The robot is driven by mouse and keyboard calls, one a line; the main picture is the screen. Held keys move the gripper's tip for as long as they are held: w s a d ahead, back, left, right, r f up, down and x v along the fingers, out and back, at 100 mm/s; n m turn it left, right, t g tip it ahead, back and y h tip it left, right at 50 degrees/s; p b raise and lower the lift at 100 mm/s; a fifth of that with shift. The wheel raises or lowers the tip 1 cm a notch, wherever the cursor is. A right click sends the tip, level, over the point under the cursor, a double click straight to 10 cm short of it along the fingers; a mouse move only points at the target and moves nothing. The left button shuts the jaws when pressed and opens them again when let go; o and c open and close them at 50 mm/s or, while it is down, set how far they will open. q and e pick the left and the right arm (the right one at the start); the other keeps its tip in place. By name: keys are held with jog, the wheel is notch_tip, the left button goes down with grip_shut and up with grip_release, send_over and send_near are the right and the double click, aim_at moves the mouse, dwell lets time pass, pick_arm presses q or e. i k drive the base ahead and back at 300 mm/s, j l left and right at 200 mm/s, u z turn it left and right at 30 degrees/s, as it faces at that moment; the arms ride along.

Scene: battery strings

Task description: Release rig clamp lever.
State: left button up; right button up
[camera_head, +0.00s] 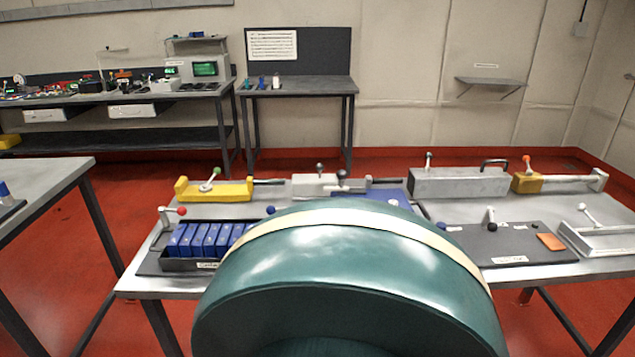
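Several levers with ball knobs stand on the workbench; I cannot tell which one is the rig clamp lever. A green-knobbed lever (211,180) sits on a yellow fixture (235,190). An orange-knobbed lever (527,164) sits on a yellow-orange block at the right. Other levers include a white-knobbed one (588,214) at far right and a black-knobbed one (490,218) on a dark plate. Neither gripper is in view. A large green rounded shape close to the camera hides the bench's front middle.
A grey box with a black handle (458,182) stands at the back right of the bench. An orange pad (550,242) lies on the dark plate. Another table (45,175) stands at the left. Red floor shows between the tables. Back benches line the wall.

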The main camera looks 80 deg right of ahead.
aim_at(492, 226)
jog(key=k+j+z, duration=0.15)
jog(key=z, duration=3.3)
jog(key=i+l+z, duration=0.15)
jog(key=i+l, duration=0.35)
jog(key=i+l+z, duration=0.1)
jog(key=i+l, duration=0.2)
jog(key=l, duration=0.3)
